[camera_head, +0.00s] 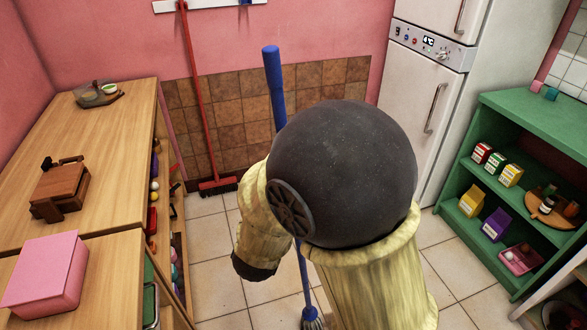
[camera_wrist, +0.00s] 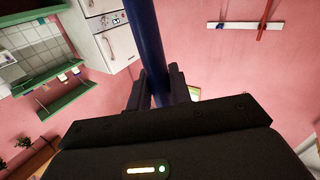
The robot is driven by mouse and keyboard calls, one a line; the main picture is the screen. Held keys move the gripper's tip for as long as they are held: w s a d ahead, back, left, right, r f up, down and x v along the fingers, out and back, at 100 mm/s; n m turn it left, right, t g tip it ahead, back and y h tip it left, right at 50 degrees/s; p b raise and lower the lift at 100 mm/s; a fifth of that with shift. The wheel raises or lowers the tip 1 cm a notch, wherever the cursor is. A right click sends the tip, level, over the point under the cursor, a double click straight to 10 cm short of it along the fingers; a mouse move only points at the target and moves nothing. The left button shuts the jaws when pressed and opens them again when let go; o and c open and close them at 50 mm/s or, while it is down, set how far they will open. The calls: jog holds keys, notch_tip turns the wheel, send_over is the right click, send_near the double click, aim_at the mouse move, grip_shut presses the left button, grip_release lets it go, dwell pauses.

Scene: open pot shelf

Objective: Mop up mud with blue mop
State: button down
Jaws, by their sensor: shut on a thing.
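The blue mop has a blue handle (camera_head: 275,90) that stands nearly upright in the head view, behind my arm. Its grey stringy head (camera_head: 313,320) shows at the bottom edge, at floor level. In the wrist view the handle (camera_wrist: 146,40) runs up from between the dark fingers of my gripper (camera_wrist: 159,88), which is shut on it. In the head view my arm hides the gripper and the middle of the handle. No mud shows in either view; my arm covers part of the floor.
A wooden counter (camera_head: 110,135) runs along the left, with a pink box (camera_head: 48,270) and a brown wooden item (camera_head: 60,190). A red broom (camera_head: 197,95) stands by the back wall. A white fridge (camera_head: 425,90) and green shelf (camera_head: 470,185) stand right. Tiled floor (camera_head: 205,235) lies between.

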jog(key=shift+a+v, duration=0.25)
jog(key=shift+v, duration=0.85)
jog(key=shift+a+v, duration=0.25)
jog(key=shift+v, duration=0.85)
jog(key=a+v, duration=0.1)
jog(key=v, duration=0.6)
jog(key=shift+w+a+f, duration=0.2)
jog(key=shift+a+f, duration=0.05)
jog(key=shift+a, duration=0.1)
jog(key=shift+w+d, duration=0.1)
jog(key=w+d+p, duration=0.1)
jog(key=w+d, duration=0.3)
jog(key=shift+w+r, duration=0.25)
jog(key=shift+w, duration=0.1)
jog(key=w+d, duration=0.3)
jog(key=w, duration=0.1)
jog(key=shift+w+d, duration=0.4)
jog(key=shift+r, duration=0.15)
